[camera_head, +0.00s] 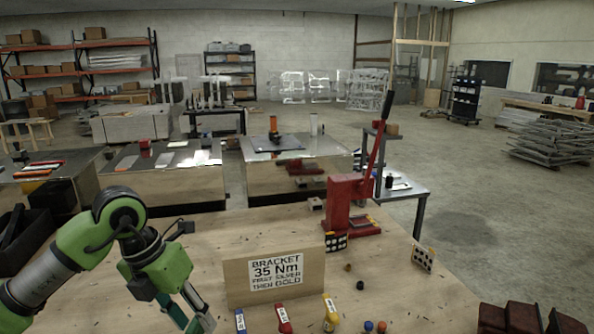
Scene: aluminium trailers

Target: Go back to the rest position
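My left arm (60,265), green and grey, comes in from the lower left and reaches over the wooden workbench (410,295). My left gripper (193,317) hangs over the bench's near left part, fingers pointing down toward the bottom edge. Its fingertips look apart, with nothing seen between them. It is left of the wooden sign block (275,275) and does not appear to touch it. The block's label reads BRACKET 35 Nm. My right arm and gripper are not in view.
A red lever press (347,205) stands at the bench's back. Blue, red and yellow labelled items (285,319) lie before the sign. Small caps (368,326) and dark red blocks (508,317) sit to the right. A black bin (25,240) stands at the left.

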